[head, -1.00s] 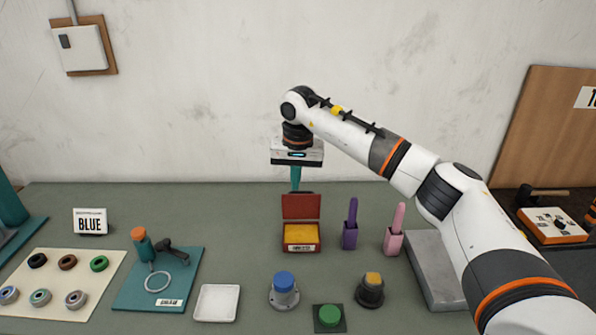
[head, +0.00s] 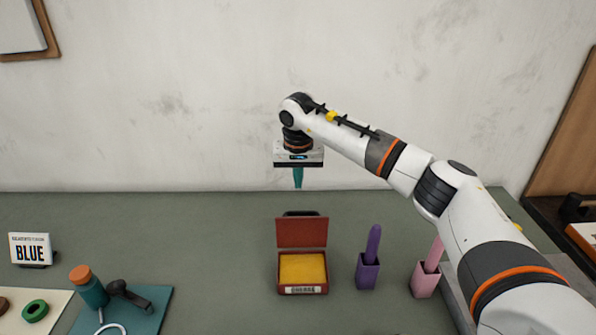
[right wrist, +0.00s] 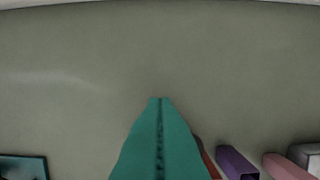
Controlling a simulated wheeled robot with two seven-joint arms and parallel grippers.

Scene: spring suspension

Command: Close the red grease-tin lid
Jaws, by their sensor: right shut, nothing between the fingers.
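The red grease tin (head: 302,289) stands on the bench with its front label facing me and yellow grease inside. Its red lid (head: 302,232) stands open, upright at the tin's back edge. My right gripper (head: 298,184) points down, shut and empty, in the air above and behind the lid. In the right wrist view its teal fingers (right wrist: 160,105) are together over bare bench, and a small red edge of the tin shows beside them. My left gripper is not in view.
A purple holder (head: 367,273) and a pink holder (head: 425,280) stand right of the tin. A teal mat (head: 150,300) with tools and a BLUE sign (head: 32,248) are at left. The bench behind the tin is clear.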

